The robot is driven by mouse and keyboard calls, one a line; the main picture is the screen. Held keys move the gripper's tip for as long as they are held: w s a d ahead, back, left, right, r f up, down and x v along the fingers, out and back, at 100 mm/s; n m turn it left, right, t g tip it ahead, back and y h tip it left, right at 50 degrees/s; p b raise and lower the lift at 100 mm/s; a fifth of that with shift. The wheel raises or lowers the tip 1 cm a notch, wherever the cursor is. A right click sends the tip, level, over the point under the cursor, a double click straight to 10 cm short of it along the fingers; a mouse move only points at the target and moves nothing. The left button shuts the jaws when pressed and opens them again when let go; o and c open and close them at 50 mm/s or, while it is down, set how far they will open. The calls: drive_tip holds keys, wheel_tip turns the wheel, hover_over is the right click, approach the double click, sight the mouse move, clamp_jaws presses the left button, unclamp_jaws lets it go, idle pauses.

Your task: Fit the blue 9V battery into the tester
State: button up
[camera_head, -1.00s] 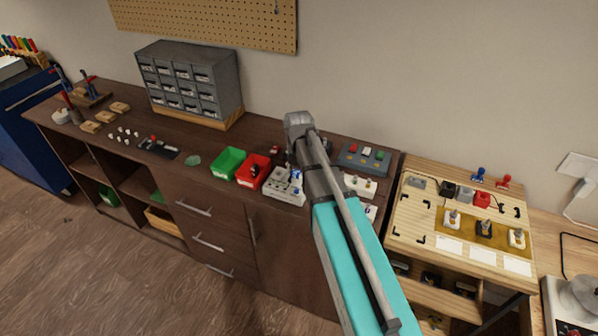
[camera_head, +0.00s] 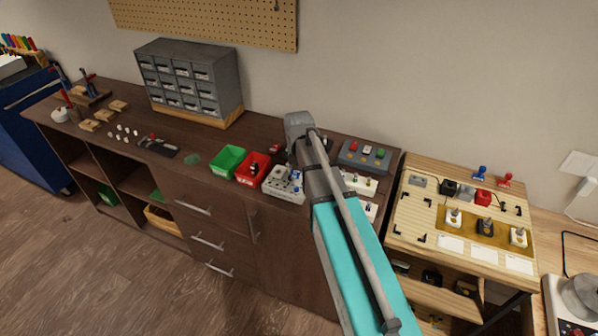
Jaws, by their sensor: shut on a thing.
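A light grey box (camera_head: 283,190) with small dark fittings on top stands at the dark counter's front edge; it looks like the tester. A small blue patch (camera_head: 296,175), probably the blue battery, shows at its right rear. My gripper (camera_head: 293,163) is mostly hidden behind my own arm; only a dark part shows, just above the blue patch. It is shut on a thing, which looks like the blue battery. I cannot tell whether the battery touches the tester or is seated in it.
A red bin (camera_head: 252,168) and a green bin (camera_head: 227,161) stand left of the tester. A grey-blue tray (camera_head: 352,164) with coloured pieces lies behind right. A grey drawer cabinet (camera_head: 190,80) stands at the back. A wooden bench (camera_head: 408,213) with several items is on the right.

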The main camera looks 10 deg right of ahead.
drive_tip(key=shift+f+b, duration=0.4)
drive_tip(key=shift+f, duration=0.1)
drive_tip(key=o, duration=1)
drive_tip(key=shift+r, duration=0.15)
drive_tip(key=shift+r+p, duration=3.45)
drive_tip(key=shift+p, duration=0.1)
